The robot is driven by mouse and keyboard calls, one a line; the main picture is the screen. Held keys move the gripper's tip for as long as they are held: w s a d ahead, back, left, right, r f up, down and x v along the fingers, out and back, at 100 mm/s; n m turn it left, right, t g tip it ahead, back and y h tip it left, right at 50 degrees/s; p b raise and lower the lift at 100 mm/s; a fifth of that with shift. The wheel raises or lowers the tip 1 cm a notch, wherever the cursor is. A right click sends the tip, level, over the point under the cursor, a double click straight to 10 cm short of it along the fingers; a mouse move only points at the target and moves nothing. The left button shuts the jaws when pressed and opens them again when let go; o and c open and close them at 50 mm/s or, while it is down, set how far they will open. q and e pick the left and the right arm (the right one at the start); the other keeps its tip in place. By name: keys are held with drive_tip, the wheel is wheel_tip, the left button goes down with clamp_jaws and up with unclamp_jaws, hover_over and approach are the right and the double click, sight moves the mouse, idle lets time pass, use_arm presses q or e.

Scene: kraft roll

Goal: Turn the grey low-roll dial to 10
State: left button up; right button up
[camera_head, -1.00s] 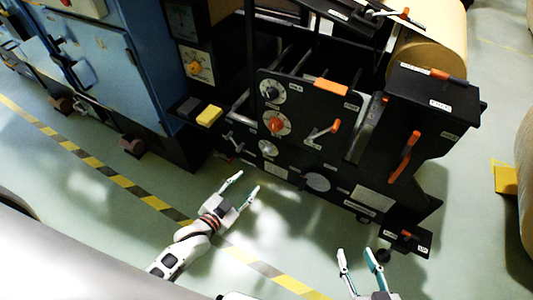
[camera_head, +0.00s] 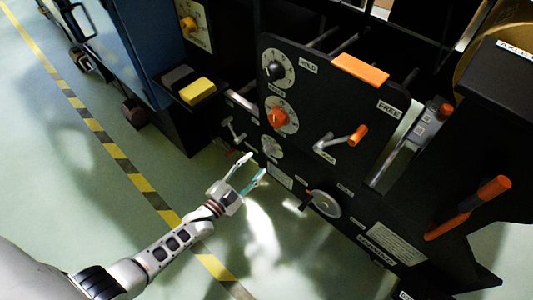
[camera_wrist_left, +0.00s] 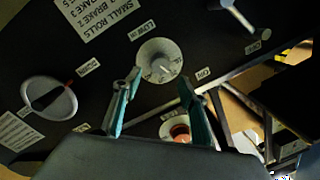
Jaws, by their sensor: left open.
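The grey low-roll dial (camera_head: 271,147) is the lowest of the three dials in a column on the black panel. In the left wrist view the dial (camera_wrist_left: 159,62) has a pale round face and a label starting "LOW R". Its reading is too small to tell. My left gripper (camera_head: 255,165) is open and empty, in front of the panel just below and left of the dial. In the left wrist view the left gripper (camera_wrist_left: 159,84) points at the dial, with the fingertips spread near its edge, seemingly short of it. My right gripper is out of view.
An orange dial (camera_head: 278,118) and a black dial (camera_head: 275,70) sit above. A round plate (camera_head: 325,203) is lower right on the panel. An orange-tipped crank (camera_head: 357,135) sticks out to the right. A yellow block (camera_head: 197,91) is at left. The floor before the panel is clear.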

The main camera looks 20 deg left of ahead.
sight(266, 152)
use_arm(q)
drive_tip(key=b+x, duration=0.1)
drive_tip(key=x, duration=0.4)
drive_tip(key=shift+w+d+f+b, duration=0.1)
drive_tip(key=shift+w+b, duration=0.2)
drive_tip(key=shift+w, duration=0.05)
drive_tip(key=shift+w+d, duration=0.15)
drive_tip(key=shift+w, duration=0.35)
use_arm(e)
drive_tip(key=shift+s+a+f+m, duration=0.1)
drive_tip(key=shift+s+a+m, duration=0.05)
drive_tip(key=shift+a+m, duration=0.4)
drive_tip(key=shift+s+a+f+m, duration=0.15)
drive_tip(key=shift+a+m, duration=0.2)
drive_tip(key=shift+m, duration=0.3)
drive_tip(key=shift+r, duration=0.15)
use_arm(q)
drive_tip(key=c, duration=1.1)
